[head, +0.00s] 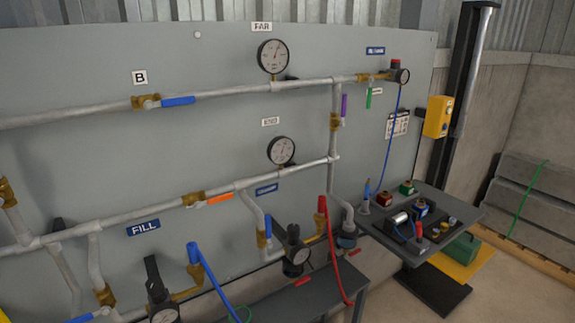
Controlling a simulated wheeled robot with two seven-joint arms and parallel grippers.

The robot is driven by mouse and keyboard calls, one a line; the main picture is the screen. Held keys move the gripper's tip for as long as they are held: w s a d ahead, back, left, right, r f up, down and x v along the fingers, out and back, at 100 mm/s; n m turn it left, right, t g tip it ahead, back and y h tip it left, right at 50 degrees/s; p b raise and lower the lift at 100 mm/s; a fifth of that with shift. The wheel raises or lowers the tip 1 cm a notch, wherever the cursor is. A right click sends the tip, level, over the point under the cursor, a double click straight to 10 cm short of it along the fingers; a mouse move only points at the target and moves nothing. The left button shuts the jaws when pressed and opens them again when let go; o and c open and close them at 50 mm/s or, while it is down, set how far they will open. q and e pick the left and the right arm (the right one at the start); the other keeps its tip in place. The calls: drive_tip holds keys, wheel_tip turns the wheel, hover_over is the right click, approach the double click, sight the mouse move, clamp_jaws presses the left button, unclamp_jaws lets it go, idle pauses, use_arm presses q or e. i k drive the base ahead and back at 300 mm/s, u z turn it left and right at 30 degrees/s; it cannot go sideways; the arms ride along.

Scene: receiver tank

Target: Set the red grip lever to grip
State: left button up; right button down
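I cannot tell for certain which part is the red grip lever. A small red upright handle (419,230) stands among the fittings on the dark side table (377,228) at the right. A short red lever (303,281) sits by the regulator on the lower grey bench, and another small red piece (354,252) is to its right. A red fitting (322,204) tops the red hose. The lettering of any grip setting is too small to read. Neither of my grippers shows in the head view.
A large grey panel (90,90) carries pipes, two gauges (272,56) and coloured valve handles. A red hose (333,255) and blue hose (215,280) hang in front. A dark post (474,70) with a yellow box (437,116) stands behind the side table. Open floor (520,285) lies lower right.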

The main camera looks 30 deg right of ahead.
sight(418, 225)
drive_tip(key=z, duration=1.8)
drive_tip(key=k, duration=0.45)
drive_tip(key=z, duration=0.5)
drive_tip(key=i, duration=0.85)
drive_tip(key=z, duration=0.35)
